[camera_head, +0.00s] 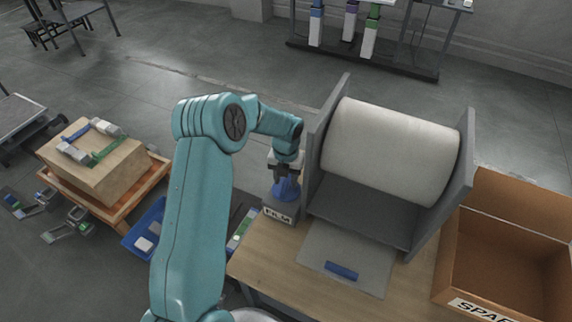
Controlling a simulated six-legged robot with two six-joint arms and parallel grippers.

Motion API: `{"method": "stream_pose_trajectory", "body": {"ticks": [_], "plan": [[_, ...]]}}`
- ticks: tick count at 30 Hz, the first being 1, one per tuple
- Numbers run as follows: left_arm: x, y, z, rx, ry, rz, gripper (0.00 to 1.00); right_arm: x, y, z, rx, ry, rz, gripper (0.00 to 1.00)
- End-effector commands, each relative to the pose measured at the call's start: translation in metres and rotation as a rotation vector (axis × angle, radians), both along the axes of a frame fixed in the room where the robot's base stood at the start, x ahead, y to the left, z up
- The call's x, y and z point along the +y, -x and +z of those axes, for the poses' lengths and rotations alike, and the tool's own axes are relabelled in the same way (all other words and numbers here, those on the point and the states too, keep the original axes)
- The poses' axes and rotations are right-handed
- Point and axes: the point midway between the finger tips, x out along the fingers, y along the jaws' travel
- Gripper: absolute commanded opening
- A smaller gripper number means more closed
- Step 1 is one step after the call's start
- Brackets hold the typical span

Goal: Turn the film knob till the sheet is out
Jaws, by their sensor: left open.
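A blue knob (286,190) stands on a small grey box (279,212) with a label that seems to read FILM, at the left of the film stand. My left gripper (285,172) points down right at the top of the knob with its jaws open; whether the fingers reach down around it is hard to tell. A big white film roll (388,150) lies between the grey side plates of the stand. A pale grey sheet (345,250) lies flat in front of the stand on the table, with a blue strip (341,271) on it. My right gripper is not in view.
The wooden table (265,262) carries the stand. An open cardboard box (510,240) with a partly cut-off label is at the right. A blue tray (146,232) and a wooden crate with a carton (93,168) stand at the left.

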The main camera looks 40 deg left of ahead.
Motion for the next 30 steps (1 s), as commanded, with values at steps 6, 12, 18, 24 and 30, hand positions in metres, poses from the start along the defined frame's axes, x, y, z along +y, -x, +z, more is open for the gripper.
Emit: {"method": "stream_pose_trajectory", "body": {"ticks": [6,12,18,24,30], "plan": [[0.0,-0.001,0.049,-0.007,-0.003,-0.001,0.45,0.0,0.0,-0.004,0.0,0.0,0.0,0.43],[0.0,0.0,0.102,-0.007,-0.003,-0.001,0.45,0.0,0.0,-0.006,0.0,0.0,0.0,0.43],[0.0,0.0,0.141,-0.005,-0.002,0.0,0.45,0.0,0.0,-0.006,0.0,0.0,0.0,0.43],[0.0,0.0,0.156,-0.004,-0.001,-0.001,0.45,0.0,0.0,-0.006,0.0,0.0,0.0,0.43],[0.0,0.0,0.157,-0.002,-0.001,-0.001,0.45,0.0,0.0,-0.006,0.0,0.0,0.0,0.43]]}}
